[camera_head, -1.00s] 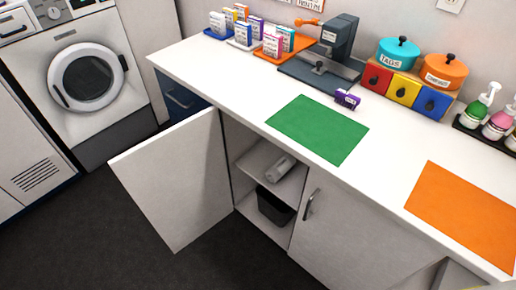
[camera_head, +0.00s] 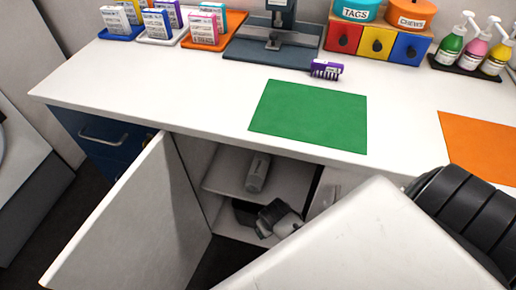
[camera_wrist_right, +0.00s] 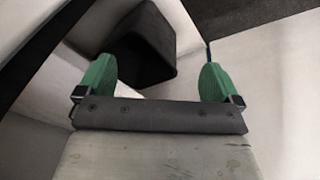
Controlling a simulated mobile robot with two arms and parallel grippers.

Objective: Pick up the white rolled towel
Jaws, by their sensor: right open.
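The white rolled towel (camera_head: 258,172), a small pale grey-white roll, lies on the middle shelf inside the open cabinet under the counter. My right arm comes in from the right in the head view and reaches into the cabinet. Its gripper end (camera_head: 277,218) is low in the opening, below and slightly right of the towel, apart from it in the picture. In the right wrist view the two green fingers (camera_wrist_right: 158,82) are wide apart with nothing between them. I cannot make out the towel in that view. My left gripper is not in view.
A black bin (camera_wrist_right: 139,45) stands ahead of the right fingers, in the cabinet's lower compartment. The shelf (camera_head: 226,176) lies above it. The cabinet door (camera_head: 135,232) is swung open at left. The counter holds a green mat (camera_head: 309,115) and an orange mat (camera_head: 485,145).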

